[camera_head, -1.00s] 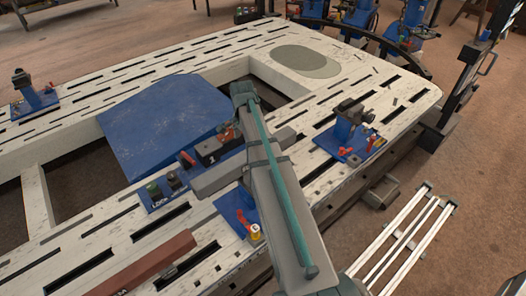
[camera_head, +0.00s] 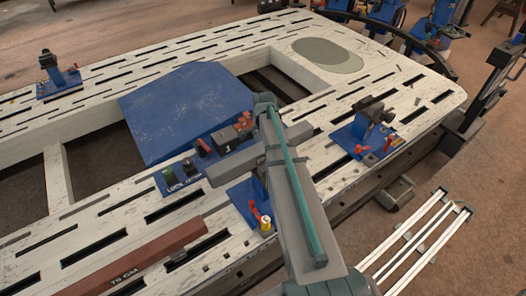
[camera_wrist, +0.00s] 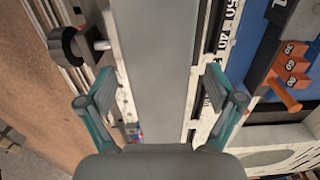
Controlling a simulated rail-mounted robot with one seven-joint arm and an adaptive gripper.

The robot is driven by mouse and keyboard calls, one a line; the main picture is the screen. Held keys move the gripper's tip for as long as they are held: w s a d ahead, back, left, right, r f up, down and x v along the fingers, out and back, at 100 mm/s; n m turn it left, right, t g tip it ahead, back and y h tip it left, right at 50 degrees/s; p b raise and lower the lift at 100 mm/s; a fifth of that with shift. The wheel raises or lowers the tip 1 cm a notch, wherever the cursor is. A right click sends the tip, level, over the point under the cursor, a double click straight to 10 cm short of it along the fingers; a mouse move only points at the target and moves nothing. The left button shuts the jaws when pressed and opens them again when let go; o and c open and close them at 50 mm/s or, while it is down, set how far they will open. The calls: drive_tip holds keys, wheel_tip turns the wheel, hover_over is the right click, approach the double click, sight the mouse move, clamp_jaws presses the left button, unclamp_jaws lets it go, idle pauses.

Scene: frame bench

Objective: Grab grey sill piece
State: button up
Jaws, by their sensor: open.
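The grey sill piece (camera_head: 236,168) is a long flat bar lying lengthwise over the near side of the bench, above a blue fixture. My arm crosses over its middle and hides that part in the head view; both ends show. In the wrist view the sill piece (camera_wrist: 158,40) runs top to bottom between my fingers. My gripper (camera_wrist: 160,74) is open, with one teal-grey finger on each side of the bar and a visible gap on both sides. I cannot tell how far the fingertips are above or beside it. The gripper's fingertips are not clear in the head view.
A blue sloped panel (camera_head: 185,110) lies behind the sill piece. Blue clamp fixtures stand nearby, one at the right (camera_head: 368,128). A red-brown bar (camera_head: 140,262) lies at front left. The white slotted bench (camera_head: 425,95) has large openings. A white rail rack (camera_head: 425,235) stands at lower right.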

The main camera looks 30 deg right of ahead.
drive_tip(key=shift+f, duration=1.55)
drive_tip(key=shift+w, duration=0.1)
clamp_jaws()
